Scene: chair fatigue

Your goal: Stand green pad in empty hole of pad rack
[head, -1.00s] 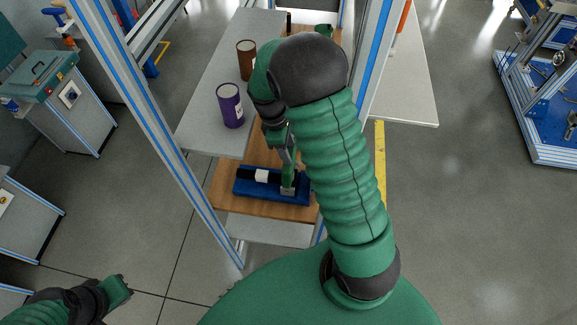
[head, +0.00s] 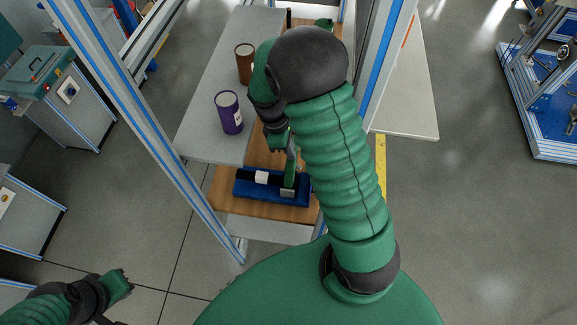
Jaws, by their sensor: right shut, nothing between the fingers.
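The blue pad rack (head: 270,199) lies on the wooden board beneath my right arm. A black piece and a white piece (head: 262,177) show in its left and middle parts. The green pad (head: 289,174) stands upright at the rack's right end, above a small grey block. My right gripper (head: 290,148) is shut and empty, pointing down just above the green pad; its fingertips are partly hidden by my arm. I cannot tell whether they touch the pad. My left gripper (head: 122,284) is at the lower left, far from the rack; its jaws are not clear.
A purple can (head: 229,113) and a brown can (head: 245,63) stand on the grey shelf (head: 205,135) left of my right arm. Blue-edged frame posts rise on both sides of the work area. A pale table (head: 410,105) is at the right.

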